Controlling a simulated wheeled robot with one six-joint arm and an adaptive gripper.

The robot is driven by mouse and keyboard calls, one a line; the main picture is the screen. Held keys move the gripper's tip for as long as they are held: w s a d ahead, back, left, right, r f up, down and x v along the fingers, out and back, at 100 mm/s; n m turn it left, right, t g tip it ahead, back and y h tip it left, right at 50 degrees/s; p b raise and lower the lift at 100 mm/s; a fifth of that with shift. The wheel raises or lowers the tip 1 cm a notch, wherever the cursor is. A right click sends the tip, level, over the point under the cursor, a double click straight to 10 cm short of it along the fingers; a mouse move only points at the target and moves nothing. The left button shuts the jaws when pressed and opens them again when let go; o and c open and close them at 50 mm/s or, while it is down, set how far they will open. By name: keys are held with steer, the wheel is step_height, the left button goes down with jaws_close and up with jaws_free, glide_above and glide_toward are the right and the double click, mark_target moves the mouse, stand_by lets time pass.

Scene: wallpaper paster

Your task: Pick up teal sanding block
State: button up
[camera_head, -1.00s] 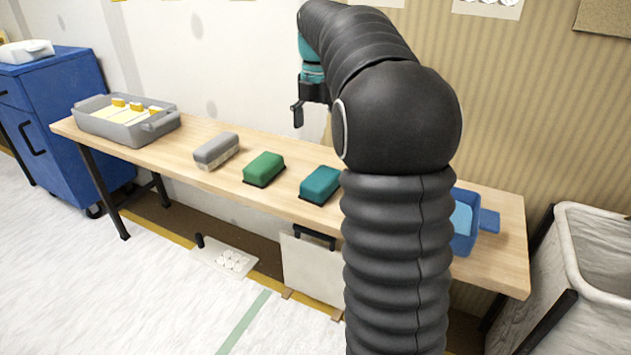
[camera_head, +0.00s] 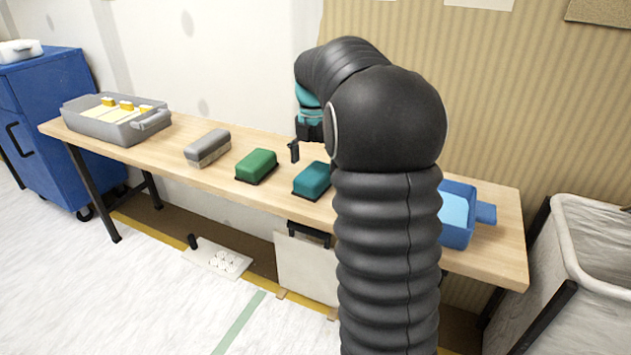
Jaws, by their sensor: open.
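The teal sanding block (camera_head: 312,180) lies on the wooden table near its front edge, just left of my black arm. It has a dark base. My gripper (camera_head: 294,152) is above and behind the block, slightly to its left. One black finger shows, and the other is hidden behind my arm. The gripper is open and holds nothing that I can see.
A green block (camera_head: 257,165) and a grey block (camera_head: 207,147) lie left of the teal one. A grey tray (camera_head: 80,127) stands at the table's left end. A blue tray (camera_head: 460,237) is right of my arm. A wall stands behind the table (camera_head: 505,265).

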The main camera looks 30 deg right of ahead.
mark_target(315, 171)
step_height(315, 171, down, 3)
steer(key=shift+s+f, duration=0.1)
steer(key=shift+f, duration=0.05)
steer(key=c, duration=1.3)
steer(key=shift+r, duration=0.45)
steer(key=r, duration=0.4)
steer(key=shift+s+d+p, duration=0.2)
steer(key=shift+s+p, duration=0.05)
steer(key=shift+p, duration=0.05)
steer(key=s+d+r, duration=0.2)
steer(key=s, duration=0.1)
steer(key=s+d+r, duration=0.2)
steer(key=s, duration=0.1)
steer(key=s+d+r, duration=0.1)
steer(key=s+r, duration=0.1)
steer(key=s, duration=0.1)
steer(key=shift+s+d+r+p, duration=0.1)
steer(key=shift+s+d+p, duration=0.2)
steer(key=shift+d, duration=0.1)
